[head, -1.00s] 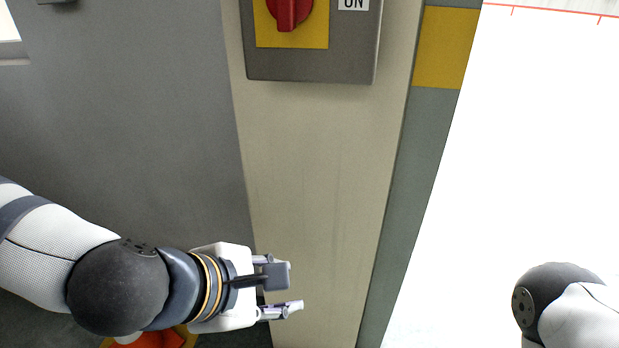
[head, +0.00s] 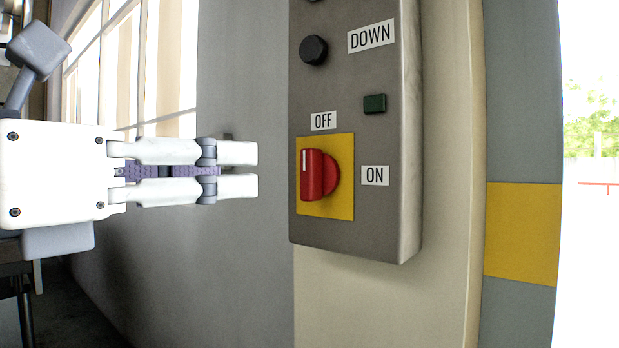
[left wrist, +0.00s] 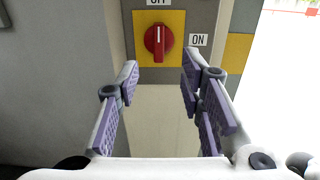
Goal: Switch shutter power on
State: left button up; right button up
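The power switch is a red rotary knob (head: 318,175) on a yellow plate (head: 342,205), low on a grey control box (head: 345,232). Its handle stands vertical, in line with the OFF label (head: 323,121) above; the ON label (head: 375,176) is at its right. My left gripper (head: 248,170) is left of the knob at about its height, fingers toward the box, apart from it and empty. In the left wrist view its purple-padded fingers (left wrist: 159,78) are spread, with the knob (left wrist: 158,41) ahead, above the gap between the tips. My right gripper is not in view.
The box is on a beige post (head: 450,220) beside a grey wall (head: 240,270). A bright opening lies at the right.

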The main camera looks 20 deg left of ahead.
pick_arm(q)
jog(key=p, duration=0.5)
send_near(304, 169)
jog(key=x, duration=0.3)
jog(key=b+x, duration=0.1)
jog(key=x, duration=0.4)
jog(key=shift+f, duration=0.1)
jog(key=shift+w+d, duration=0.15)
jog(key=shift+w, duration=0.25)
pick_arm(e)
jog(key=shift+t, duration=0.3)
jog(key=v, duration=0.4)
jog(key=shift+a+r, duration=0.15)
pick_arm(q)
grip_shut()
